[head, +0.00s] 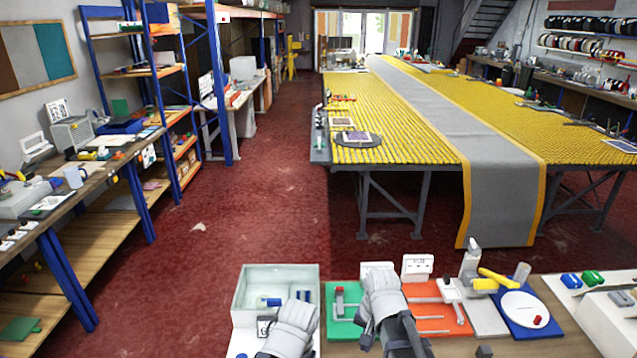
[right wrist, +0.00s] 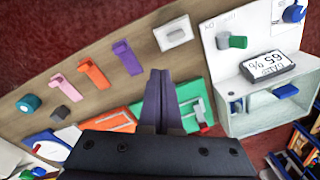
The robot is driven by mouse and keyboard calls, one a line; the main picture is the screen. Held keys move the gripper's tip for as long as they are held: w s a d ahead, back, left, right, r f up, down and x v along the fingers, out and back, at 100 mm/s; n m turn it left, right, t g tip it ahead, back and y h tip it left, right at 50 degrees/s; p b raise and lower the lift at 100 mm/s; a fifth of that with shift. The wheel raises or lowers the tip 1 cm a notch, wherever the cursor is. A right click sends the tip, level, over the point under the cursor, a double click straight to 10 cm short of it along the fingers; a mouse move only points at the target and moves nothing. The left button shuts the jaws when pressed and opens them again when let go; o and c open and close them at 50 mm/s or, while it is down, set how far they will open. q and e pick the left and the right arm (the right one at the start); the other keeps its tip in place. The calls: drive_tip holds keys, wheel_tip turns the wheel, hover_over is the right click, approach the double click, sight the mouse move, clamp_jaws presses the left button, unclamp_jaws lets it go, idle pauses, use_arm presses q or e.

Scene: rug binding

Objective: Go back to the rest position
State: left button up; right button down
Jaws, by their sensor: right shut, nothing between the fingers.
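My right gripper (head: 372,335) is over the near workbench (head: 455,346) in the head view, in front of the green and orange boards. In the right wrist view its two dark fingers (right wrist: 156,98) are together, with nothing between them. My left gripper (head: 290,332) is at the bottom of the head view, in front of the pale bin; its fingers cannot be made out. The green board (head: 344,312) and the orange board (head: 447,318) lie flat on the bench, partly covered by my right arm.
A pale open bin (head: 245,291) with small blue items stands left of the green board. A white disc on a blue mat (head: 538,325) and yellow-handled tools (head: 497,278) lie to the right. A long table (head: 400,148) stands beyond. Red floor (head: 240,220) is clear at left.

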drive_tip(key=s+d+n, duration=0.4)
drive_tip(key=d+n, duration=0.1)
drive_tip(key=s+a+f+n+h+b, duration=0.1)
drive_tip(key=s+a+f+n+b, duration=0.3)
drive_tip(key=a, duration=0.7)
wheel_tip(320, 180, down, 3)
drive_tip(key=s+b, duration=0.2)
drive_tip(key=b, duration=0.1)
drive_tip(key=shift+g+h, duration=0.4)
